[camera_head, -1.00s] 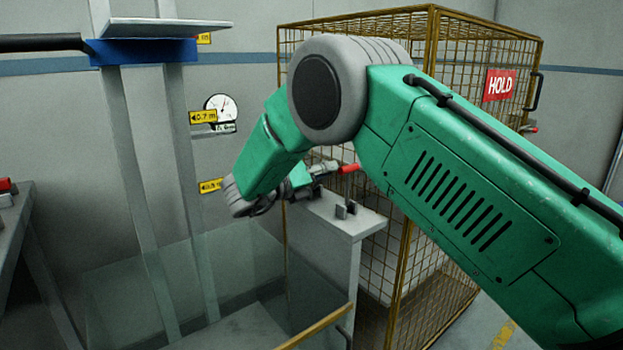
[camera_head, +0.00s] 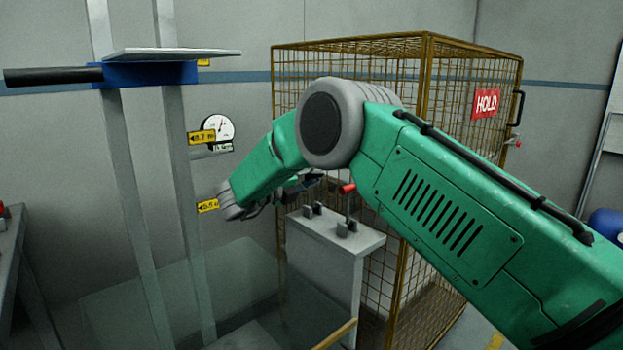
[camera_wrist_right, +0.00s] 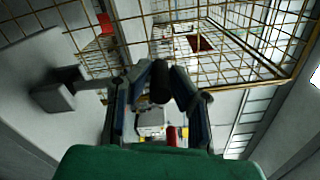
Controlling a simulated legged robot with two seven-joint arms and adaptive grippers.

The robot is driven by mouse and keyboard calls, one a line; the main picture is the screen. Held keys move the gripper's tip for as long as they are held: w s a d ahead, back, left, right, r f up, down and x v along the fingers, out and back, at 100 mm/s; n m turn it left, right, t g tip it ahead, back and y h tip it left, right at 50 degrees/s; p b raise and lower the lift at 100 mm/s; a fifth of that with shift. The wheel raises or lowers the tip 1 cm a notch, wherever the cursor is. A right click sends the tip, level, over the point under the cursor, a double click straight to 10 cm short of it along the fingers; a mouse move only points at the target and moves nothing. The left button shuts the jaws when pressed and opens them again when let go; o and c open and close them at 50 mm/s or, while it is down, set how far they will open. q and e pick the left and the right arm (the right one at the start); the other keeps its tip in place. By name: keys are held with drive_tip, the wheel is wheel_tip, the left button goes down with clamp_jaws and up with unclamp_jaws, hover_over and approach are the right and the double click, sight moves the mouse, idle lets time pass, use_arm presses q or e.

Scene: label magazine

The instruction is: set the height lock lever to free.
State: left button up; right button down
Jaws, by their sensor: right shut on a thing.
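The height lock lever has a red-ended grip (camera_head: 347,188) and a thin post rising from the grey pedestal (camera_head: 335,235). My right gripper (camera_head: 322,181) is at the lever, beside the red end, and its fingers are small and dark in the head view. In the right wrist view, the fingers of my right gripper (camera_wrist_right: 160,75) close around a dark round piece (camera_wrist_right: 160,90), which appears to be the lever's grip. The lever's markings are not readable. My left gripper is not in view.
A blue carriage (camera_head: 150,74) with a flat top and black handle sits on a tall mast at left. Yellow height labels (camera_head: 202,138) and a dial gauge (camera_head: 218,128) are beside it. A wire cage (camera_head: 400,140) with a HOLD sign (camera_head: 487,104) stands close behind the pedestal.

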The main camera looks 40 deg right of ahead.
drive_tip(key=shift+d, duration=0.2)
drive_tip(key=c, duration=1.5)
unclamp_jaws()
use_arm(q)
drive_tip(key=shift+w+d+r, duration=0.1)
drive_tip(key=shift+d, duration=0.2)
use_arm(e)
drive_tip(key=shift+d+f, duration=0.15)
drive_tip(key=shift+d, duration=0.1)
drive_tip(key=shift+a, duration=0.15)
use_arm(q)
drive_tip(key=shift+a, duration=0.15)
use_arm(e)
drive_tip(key=shift+s+a, duration=0.2)
drive_tip(key=shift+a, duration=2.7)
drive_tip(key=shift+s+a, duration=0.15)
drive_tip(key=shift+a, duration=2.75)
